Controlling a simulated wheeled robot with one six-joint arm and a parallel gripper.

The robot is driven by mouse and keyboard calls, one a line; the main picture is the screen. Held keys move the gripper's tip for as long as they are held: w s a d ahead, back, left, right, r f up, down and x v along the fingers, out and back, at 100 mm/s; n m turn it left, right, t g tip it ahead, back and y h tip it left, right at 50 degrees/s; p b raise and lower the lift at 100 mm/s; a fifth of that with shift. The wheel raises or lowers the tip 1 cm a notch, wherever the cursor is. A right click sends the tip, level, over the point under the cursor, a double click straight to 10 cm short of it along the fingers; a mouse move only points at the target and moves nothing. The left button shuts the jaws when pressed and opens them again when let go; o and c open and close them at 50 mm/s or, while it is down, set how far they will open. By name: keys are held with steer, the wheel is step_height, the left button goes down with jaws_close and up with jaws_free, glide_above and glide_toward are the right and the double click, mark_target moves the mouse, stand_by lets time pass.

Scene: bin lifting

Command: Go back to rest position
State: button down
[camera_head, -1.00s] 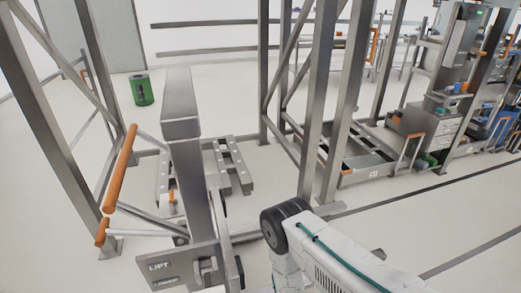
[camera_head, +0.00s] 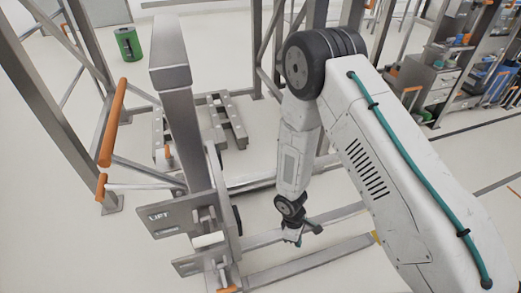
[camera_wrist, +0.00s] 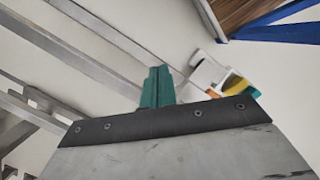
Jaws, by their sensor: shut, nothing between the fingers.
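My arm hangs bent in the head view, with its wrist low and my gripper (camera_head: 293,239) pointing down, right of the lift's control plate. The gripper is small and partly hidden there. In the wrist view the teal fingers of my gripper (camera_wrist: 158,86) are together, with nothing seen between them. They point at the pale floor and grey metal bars and appear to touch nothing.
A grey lift column (camera_head: 178,110) with a plate marked LIFT (camera_head: 170,216) and orange handles (camera_head: 112,122) stands left of my arm. Grey floor rails (camera_head: 310,263) lie below the gripper. A green bin (camera_head: 128,43) stands far back left. A workbench with drawers (camera_head: 432,78) is at right.

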steer(key=s+d+r+m+g, duration=0.1)
steer(key=d+r+m, duration=0.3)
steer(key=r, duration=1.1)
steer(key=s+d+r+m, duration=0.1)
steer(key=d+r+m, duration=0.25)
steer(key=r, duration=1.15)
steer(key=s+d+r+m+t+y, duration=0.1)
steer(key=s+d+r+m+t, duration=0.1)
steer(key=s+r, duration=0.5)
steer(key=s+d+r+m+t+y, duration=0.1)
steer(key=s+r, duration=0.7)
steer(key=r, duration=0.8)
steer(key=shift+s+d+r+m+t, duration=0.15)
steer(key=shift+d+m+t, duration=0.55)
steer(key=shift+d+m, duration=0.75)
